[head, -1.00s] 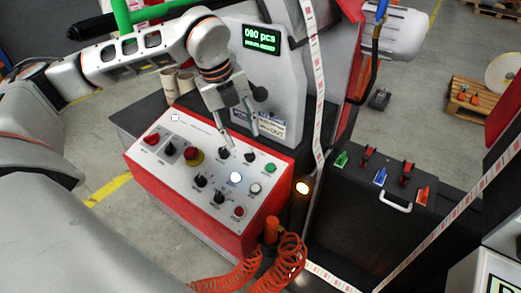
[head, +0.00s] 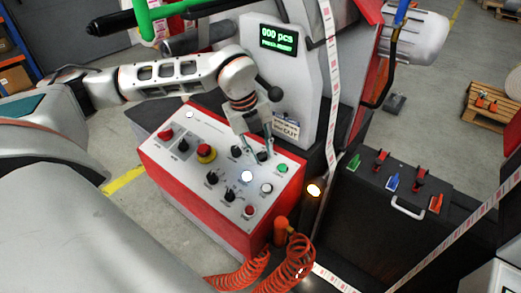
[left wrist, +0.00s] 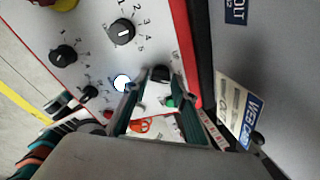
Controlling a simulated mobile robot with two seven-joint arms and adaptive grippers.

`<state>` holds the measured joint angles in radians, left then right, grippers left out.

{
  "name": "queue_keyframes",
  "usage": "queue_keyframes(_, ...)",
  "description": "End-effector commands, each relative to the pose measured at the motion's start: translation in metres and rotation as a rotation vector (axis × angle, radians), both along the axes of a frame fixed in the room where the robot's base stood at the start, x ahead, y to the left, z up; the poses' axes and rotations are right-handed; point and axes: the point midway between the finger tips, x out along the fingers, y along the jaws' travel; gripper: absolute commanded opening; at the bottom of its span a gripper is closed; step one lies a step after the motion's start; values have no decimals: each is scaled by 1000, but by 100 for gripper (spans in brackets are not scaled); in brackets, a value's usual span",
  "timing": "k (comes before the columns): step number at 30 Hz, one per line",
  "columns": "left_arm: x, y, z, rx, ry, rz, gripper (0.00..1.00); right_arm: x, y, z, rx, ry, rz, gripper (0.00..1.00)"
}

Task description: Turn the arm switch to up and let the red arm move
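The white-topped red control box (head: 165,150) carries several black knobs and coloured buttons; I cannot read which knob is the arm switch. My left gripper (head: 269,154) is low over the panel's back right, at a black knob (head: 263,156). In the left wrist view, the fingers of the left gripper (left wrist: 154,85) are apart, with the black knob (left wrist: 160,73) between or just beyond their tips; contact is unclear. Another black knob (head: 236,150) stands left of it. I cannot identify the red arm for sure. My right gripper is out of view.
A grey housing with a green display (head: 278,39) rises behind the panel. A black ball-ended lever (head: 275,93) is close to my left gripper.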

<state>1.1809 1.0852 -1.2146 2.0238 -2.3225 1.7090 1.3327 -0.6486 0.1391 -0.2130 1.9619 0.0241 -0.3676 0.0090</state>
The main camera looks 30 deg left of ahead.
Motion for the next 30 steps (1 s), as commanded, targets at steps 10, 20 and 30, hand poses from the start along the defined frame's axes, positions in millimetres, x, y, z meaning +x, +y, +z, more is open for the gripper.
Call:
queue_keyframes(10, 0, 0, 0, -3, 1, 8, 0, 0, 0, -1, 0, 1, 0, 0)
queue_keyframes(20, 0, 0, -2, -41, 5, 142, 0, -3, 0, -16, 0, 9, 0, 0)
queue_keyframes(30, 0, 0, -3, -122, 11, 434, 0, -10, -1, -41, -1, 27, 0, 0)
